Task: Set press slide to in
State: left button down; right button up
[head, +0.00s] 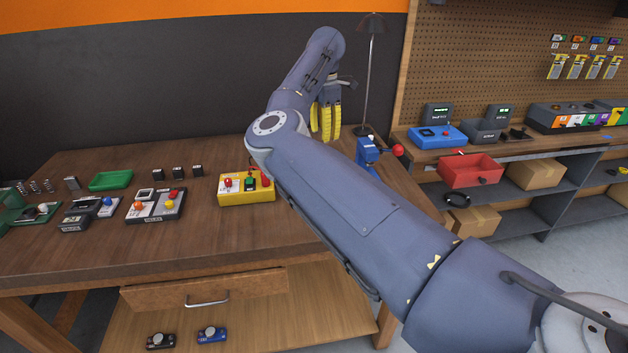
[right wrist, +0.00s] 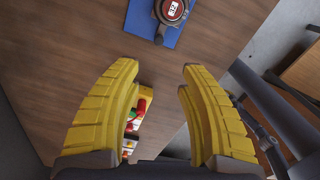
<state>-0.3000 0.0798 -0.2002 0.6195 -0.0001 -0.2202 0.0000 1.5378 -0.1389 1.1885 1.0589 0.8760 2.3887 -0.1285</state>
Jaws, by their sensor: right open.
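A blue device with a red ball knob (head: 368,154), which looks like the press, stands at the right end of the wooden workbench in the head view. My forearm hides its lower left side, and I cannot make out its slide. My right gripper (head: 327,121) has yellow fingers and hangs above the bench's back right, left of and behind this device. In the right wrist view the gripper (right wrist: 160,80) is open and empty over the bench. A blue plate (right wrist: 148,22) with a round dial lies beyond the fingertips there; I cannot tell whether it belongs to the press. My left gripper is out of view.
A yellow control box (head: 240,197) sits left of my arm. A green tray (head: 110,180) and several button panels stand farther left. A lamp (head: 371,24) rises behind the gripper. A red bin (head: 470,171) is on the right shelving. The bench front is mostly clear.

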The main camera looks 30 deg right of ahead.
jog(key=f, duration=1.7)
jog(key=shift+w+a+f, duration=0.1)
jog(key=shift+a+f, duration=0.1)
jog(key=shift+a, duration=0.05)
jog(key=shift+c, duration=0.4)
grip_shut()
